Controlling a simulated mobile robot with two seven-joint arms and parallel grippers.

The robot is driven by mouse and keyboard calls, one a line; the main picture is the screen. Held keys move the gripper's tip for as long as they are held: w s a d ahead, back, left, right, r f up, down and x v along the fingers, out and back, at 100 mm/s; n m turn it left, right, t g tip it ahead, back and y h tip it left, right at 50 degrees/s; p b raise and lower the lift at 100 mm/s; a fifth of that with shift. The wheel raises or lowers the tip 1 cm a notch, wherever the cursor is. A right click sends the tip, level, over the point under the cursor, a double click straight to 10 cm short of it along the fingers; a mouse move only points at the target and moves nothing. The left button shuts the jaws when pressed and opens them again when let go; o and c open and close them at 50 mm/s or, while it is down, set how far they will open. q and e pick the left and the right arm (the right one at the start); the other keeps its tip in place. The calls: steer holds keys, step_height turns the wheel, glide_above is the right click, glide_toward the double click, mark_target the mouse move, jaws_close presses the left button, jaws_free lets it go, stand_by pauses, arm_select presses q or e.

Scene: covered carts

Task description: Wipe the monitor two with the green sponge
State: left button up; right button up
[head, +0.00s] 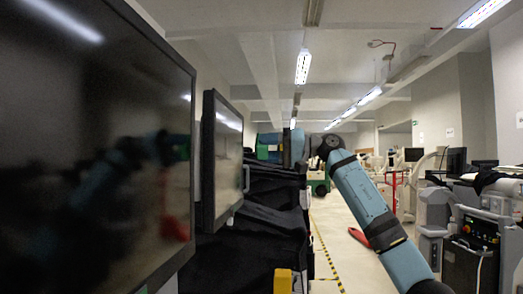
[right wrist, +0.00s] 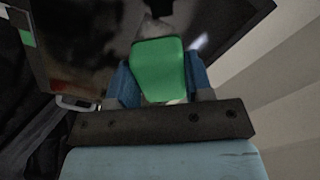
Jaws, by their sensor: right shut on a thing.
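A large dark monitor (head: 95,150) fills the left of the head view. A second, smaller-looking monitor (head: 223,160) stands behind it, its screen facing right. My right gripper (head: 264,147) is shut on the green sponge (head: 262,153), just right of the second monitor's screen at upper-middle height. In the right wrist view the sponge (right wrist: 158,70) sits between the blue fingers, in front of a dark glossy screen (right wrist: 85,45). I cannot tell if the sponge touches the screen. My left gripper does not show.
Black-covered carts (head: 265,220) stand below and beside the second monitor. A yellow block (head: 283,281) shows at the bottom. A red object (head: 359,236) lies on the floor, right of a striped floor line. Equipment (head: 470,240) stands at the right; the middle aisle has open floor.

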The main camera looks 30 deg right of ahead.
mark_target(227, 149)
steer(key=shift+a+f, duration=0.1)
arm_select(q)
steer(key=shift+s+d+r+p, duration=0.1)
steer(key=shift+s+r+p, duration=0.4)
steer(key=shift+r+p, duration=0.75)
arm_select(e)
steer(key=shift+p+x, duration=0.35)
steer(key=shift+x, duration=2.8)
arm_select(q)
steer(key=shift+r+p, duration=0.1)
steer(key=shift+p, duration=0.35)
arm_select(e)
steer(key=shift+x, duration=1.1)
steer(key=shift+w+d+p, duration=0.4)
steer(key=shift+w+p, duration=0.1)
steer(key=shift+p, duration=0.1)
steer(key=shift+w+d+p, duration=0.75)
steer(key=shift+w+d, duration=0.15)
steer(key=shift+w, duration=0.15)
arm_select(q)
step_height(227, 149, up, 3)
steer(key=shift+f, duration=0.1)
arm_select(e)
steer(key=shift+a, duration=0.1)
